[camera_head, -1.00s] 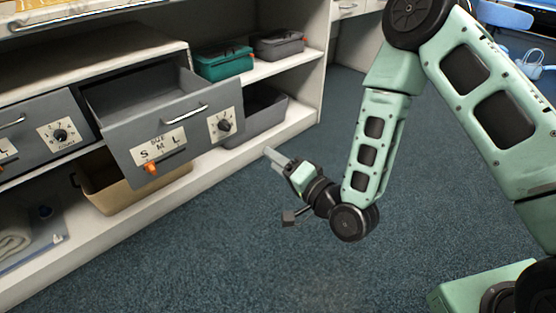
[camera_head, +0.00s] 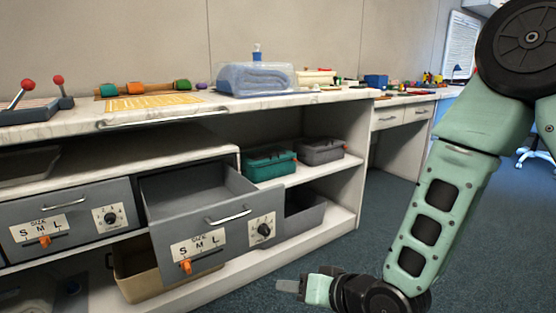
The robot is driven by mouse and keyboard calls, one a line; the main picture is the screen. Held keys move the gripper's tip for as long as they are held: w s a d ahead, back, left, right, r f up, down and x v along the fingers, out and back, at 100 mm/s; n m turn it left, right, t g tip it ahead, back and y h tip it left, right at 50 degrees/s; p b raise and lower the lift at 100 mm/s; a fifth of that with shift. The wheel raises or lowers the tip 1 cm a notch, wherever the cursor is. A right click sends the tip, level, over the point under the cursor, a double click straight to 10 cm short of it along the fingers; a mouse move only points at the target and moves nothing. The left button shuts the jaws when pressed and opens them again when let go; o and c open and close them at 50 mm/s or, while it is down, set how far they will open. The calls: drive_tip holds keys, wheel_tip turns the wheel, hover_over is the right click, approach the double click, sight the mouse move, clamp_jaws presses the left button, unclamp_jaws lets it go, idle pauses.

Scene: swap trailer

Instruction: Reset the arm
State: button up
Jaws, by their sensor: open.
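My gripper (camera_head: 290,286) is low in the head camera view, near the bottom edge, in front of the shelf unit. It points left and appears empty. The gap between its fingers is hard to make out at this angle. My green arm (camera_head: 440,215) hangs down on the right side, bent at a black joint above the floor. A grey drawer (camera_head: 215,240) with a metal handle stands pulled open to the left of my gripper. The gripper is apart from it.
A second grey drawer (camera_head: 70,215) is at the left. A teal bin (camera_head: 269,163) and a grey bin (camera_head: 320,151) sit on the shelf. The counter (camera_head: 200,110) holds a clear container (camera_head: 256,79) and red-knobbed levers (camera_head: 38,108). Blue carpet lies free at the right.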

drive_tip(key=s+d+r+n+g+h, duration=0.2)
drive_tip(key=s+d+r+g+h, duration=0.1)
drive_tip(key=s, duration=0.4)
drive_tip(key=s+d+r+n+g+h, duration=0.2)
drive_tip(key=s+d+r+n, duration=0.15)
drive_tip(key=s, duration=0.35)
drive_tip(key=s+d+r+n+g+h, duration=0.2)
drive_tip(key=s+d+r+g+h, duration=0.15)
drive_tip(key=s, duration=0.45)
wheel_tip(320, 180, up, 38)
drive_tip(key=p, duration=3.8)
drive_tip(key=shift+w+f+m+y, duration=0.2)
drive_tip(key=shift+w+m+y, duration=0.15)
drive_tip(key=shift+w, duration=0.05)
